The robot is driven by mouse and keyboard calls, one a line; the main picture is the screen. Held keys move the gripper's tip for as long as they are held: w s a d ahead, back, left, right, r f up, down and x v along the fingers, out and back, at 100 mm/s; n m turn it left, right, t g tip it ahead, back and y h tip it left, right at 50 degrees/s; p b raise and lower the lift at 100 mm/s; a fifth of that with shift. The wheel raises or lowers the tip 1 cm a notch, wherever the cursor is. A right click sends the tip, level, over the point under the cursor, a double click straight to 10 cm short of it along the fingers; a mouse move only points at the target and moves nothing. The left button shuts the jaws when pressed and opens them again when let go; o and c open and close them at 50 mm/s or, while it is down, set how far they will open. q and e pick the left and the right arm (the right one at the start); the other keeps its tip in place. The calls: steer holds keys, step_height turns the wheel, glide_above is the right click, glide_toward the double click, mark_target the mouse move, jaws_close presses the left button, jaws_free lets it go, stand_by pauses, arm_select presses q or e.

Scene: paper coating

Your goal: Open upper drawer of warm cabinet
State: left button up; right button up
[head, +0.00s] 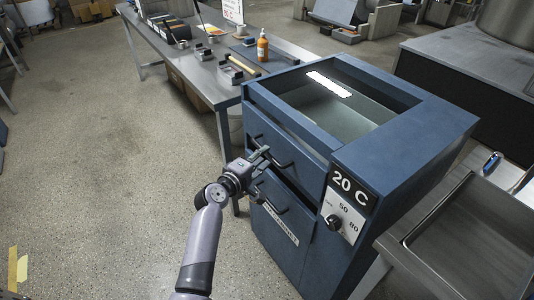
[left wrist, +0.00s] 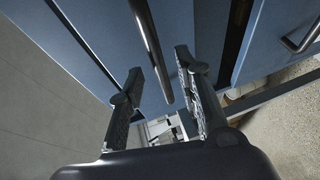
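The warm cabinet (head: 420,150) is a blue box with a glass top and a "20 C" display. Its upper drawer (head: 310,167) has a dark bar handle (head: 285,163). In the left wrist view the upper drawer handle (left wrist: 150,45) runs between the two fingers. My left gripper (head: 262,160) is at this handle, and in the left wrist view (left wrist: 158,68) its fingers are apart on either side of the bar. I cannot tell whether either finger touches it. The gripper partly hides the drawer front. My right gripper is not in view.
Below is a lower drawer (head: 285,235) with its own handle (head: 276,207). A dark gap shows between the drawers. A metal table (head: 205,75) with an orange bottle (head: 262,47) stands behind. A steel sink (head: 470,240) is at the right.

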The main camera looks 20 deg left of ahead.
mark_target(267, 154)
arm_select(q)
steer(key=shift+x, duration=1.6)
steer(key=shift+c, duration=0.4)
jaws_close()
